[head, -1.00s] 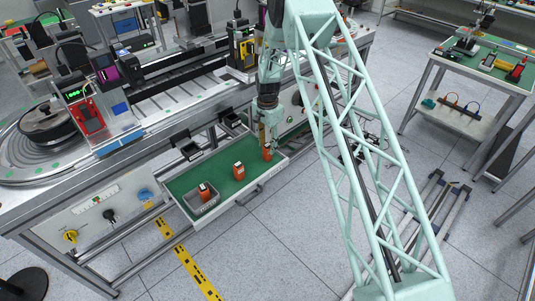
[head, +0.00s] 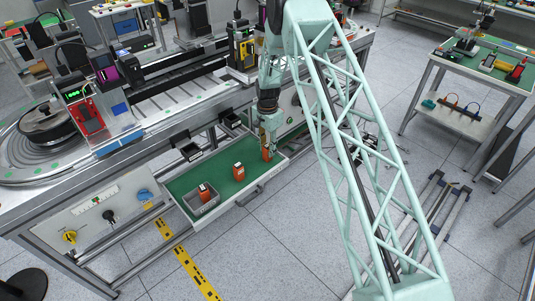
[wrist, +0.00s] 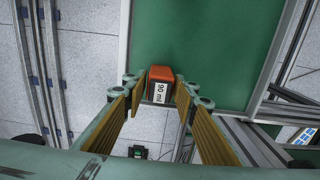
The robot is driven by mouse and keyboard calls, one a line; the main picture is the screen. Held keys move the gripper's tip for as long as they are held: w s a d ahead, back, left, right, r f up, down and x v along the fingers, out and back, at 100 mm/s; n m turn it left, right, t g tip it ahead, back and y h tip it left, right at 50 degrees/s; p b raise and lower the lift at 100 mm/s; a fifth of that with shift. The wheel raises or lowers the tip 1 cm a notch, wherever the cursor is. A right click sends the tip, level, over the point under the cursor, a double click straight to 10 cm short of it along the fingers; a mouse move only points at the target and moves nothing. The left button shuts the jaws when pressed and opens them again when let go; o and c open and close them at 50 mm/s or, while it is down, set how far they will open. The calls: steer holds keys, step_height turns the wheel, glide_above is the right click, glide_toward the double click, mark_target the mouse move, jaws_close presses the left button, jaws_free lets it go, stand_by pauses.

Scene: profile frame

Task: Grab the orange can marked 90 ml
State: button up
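The orange can marked 90 ml (wrist: 161,88) stands in the open green-lined drawer (head: 218,176), near its right end. A second orange can (head: 239,172) stands mid-drawer. A third (head: 204,191) is in a grey bin (head: 203,207) at the drawer's left end; their labels are too small to read.
The drawer's front wall with its handle (head: 250,195) lies close to the cans. The workbench with a conveyor (head: 180,92) is behind the drawer. Small black trays (head: 191,151) sit at the bench's edge. Open floor lies in front.

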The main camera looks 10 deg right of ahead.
steer(key=c, duration=0.5)
steer(key=shift+r, duration=0.2)
steer(key=shift+r+p, duration=0.3)
steer(key=shift+r, duration=1.15)
steer(key=shift+s+r, duration=0.15)
steer(key=shift+s, duration=0.05)
steer(key=s, duration=0.5)
steer(key=s+r, duration=0.1)
steer(key=s, duration=0.4)
steer(key=s+a+p, duration=0.1)
steer(key=s, duration=0.4)
steer(key=shift+s+r, duration=0.2)
steer(key=shift+s, duration=0.05)
